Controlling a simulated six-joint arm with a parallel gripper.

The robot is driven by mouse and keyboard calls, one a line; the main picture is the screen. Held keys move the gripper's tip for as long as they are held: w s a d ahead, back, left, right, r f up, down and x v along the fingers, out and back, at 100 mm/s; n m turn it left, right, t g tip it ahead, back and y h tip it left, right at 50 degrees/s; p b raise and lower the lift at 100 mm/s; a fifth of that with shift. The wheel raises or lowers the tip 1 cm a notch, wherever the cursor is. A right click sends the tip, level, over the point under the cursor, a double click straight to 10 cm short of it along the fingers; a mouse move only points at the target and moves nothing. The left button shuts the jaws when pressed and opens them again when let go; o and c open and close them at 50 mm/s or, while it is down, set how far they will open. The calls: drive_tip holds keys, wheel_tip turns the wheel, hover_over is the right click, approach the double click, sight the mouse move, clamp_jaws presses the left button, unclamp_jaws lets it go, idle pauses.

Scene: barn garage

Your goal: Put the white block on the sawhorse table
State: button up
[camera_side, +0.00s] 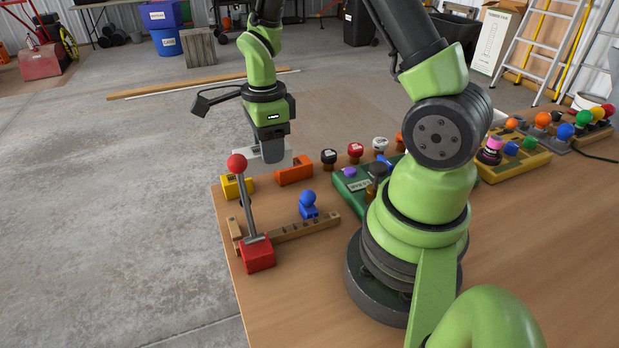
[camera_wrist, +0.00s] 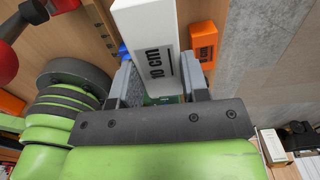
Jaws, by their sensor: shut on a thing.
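The white block (camera_wrist: 150,45), marked "10 cm", is between the jaws of my gripper (camera_wrist: 157,88) in the wrist view. My gripper is shut on it. In the side view, my gripper (camera_side: 272,150) is over the far left corner of the wooden table, and the white block (camera_side: 287,159) shows partly behind the fingers. Whether the block's underside touches anything is hidden. The wooden table top (camera_side: 300,300) carries my arm; its supports are out of view, so I cannot tell whether it is the sawhorse table.
Near my gripper are a red-knobbed lever (camera_side: 247,200), a yellow block (camera_side: 236,187), an orange block (camera_side: 295,172), a blue knobbed piece (camera_side: 308,204) and a wooden strip (camera_side: 305,228). A green board (camera_side: 350,185) with knobs lies right. Concrete floor (camera_side: 110,220) is open left.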

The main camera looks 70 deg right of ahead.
wheel_tip(320, 180, down, 9)
drive_tip(key=shift+f, duration=0.1)
idle(0.3)
drive_tip(key=shift+f, duration=0.2)
drive_tip(key=o, duration=1)
drive_tip(key=shift+r, duration=0.1)
